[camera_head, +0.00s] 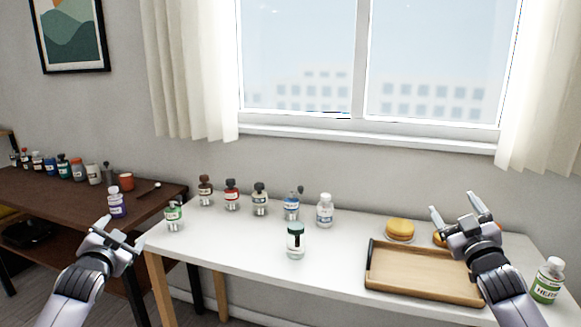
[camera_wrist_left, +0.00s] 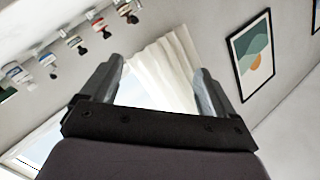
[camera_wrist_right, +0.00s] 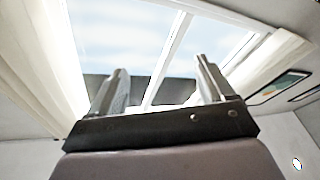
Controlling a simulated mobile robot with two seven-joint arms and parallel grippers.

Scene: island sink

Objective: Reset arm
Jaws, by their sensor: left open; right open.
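My left gripper (camera_head: 121,236) is open and empty in the head view, raised in front of the gap between the dark table and the white table. Its two fingers stand apart in the left wrist view (camera_wrist_left: 155,85), with only curtain and wall between them. My right gripper (camera_head: 456,207) is open and empty in the head view, above the right part of the white table near the wooden tray (camera_head: 376,270). Its fingers stand apart in the right wrist view (camera_wrist_right: 160,85), with the window behind them. My right gripper partly hides a round yellow item (camera_head: 438,240).
Several bottles line the white table (camera_head: 240,250), with a clear bottle (camera_head: 295,243) nearer the front. A yellow round item (camera_head: 400,228) sits behind the tray. A green-labelled bottle (camera_head: 547,281) stands far right. The dark table (camera_head: 60,198) holds more bottles and a cup.

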